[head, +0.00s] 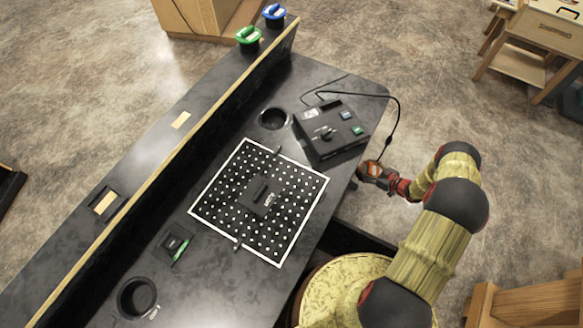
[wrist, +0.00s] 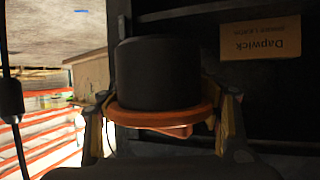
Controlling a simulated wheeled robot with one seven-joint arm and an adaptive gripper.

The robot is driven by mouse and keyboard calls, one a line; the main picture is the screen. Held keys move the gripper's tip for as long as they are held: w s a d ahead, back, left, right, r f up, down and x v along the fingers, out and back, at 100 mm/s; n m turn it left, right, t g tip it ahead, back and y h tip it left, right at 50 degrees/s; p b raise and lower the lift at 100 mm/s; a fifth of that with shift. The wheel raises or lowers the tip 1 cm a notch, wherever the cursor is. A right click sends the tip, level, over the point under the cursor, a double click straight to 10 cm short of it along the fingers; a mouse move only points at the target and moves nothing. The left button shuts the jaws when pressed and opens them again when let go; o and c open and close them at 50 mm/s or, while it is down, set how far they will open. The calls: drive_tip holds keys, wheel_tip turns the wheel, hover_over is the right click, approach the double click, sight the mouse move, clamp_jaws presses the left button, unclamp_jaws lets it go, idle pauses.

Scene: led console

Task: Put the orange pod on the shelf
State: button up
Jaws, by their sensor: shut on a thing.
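The orange pod (wrist: 160,75) fills the middle of the wrist view. It has a black cylindrical body and an orange rim with an orange grip below it in the picture. My gripper (head: 374,174) is shut on it, with one finger on each side of the rim. In the head view the gripper is beside the console's right edge, and only a little orange shows there. A long raised shelf (head: 181,121) runs along the console's far left side. A green pod (head: 248,36) and a blue pod (head: 274,13) sit at its upper end.
The console top (head: 190,275) has a white-framed dotted panel (head: 233,170), two round wells (head: 272,118) (head: 137,297) and a black box with a cable (head: 333,131). In the wrist view, a cardboard box (wrist: 260,38) lies in a dark recess beyond the pod.

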drive_tip(key=shift+f, duration=0.35)
drive_tip(key=w+a+f+b, duration=0.1)
drive_tip(key=w+a, duration=0.2)
drive_tip(key=a, duration=0.2)
drive_tip(key=w+a+b, duration=0.2)
drive_tip(key=w+a, duration=0.2)
drive_tip(key=a, duration=0.1)
drive_tip(key=w+a+f+b, duration=0.1)
drive_tip(key=w+a+b, duration=0.1)
drive_tip(key=a, duration=0.4)
drive_tip(key=shift+w+a+f, duration=0.1)
drive_tip(key=shift+w+f, duration=0.1)
drive_tip(key=shift+w, duration=0.25)
drive_tip(key=shift+w+f, duration=0.15)
drive_tip(key=shift+w, duration=0.3)
drive_tip(key=shift+f+b, duration=1.25)
drive_tip(key=shift+f, duration=0.75)
drive_tip(key=shift+w+a+f+b, duration=0.15)
drive_tip(key=shift+a+f+b, duration=0.05)
drive_tip(key=shift+f+b, duration=0.1)
drive_tip(key=shift+f, duration=0.1)
drive_tip(key=o, duration=1.1)
drive_tip(key=shift+o, duration=0.2)
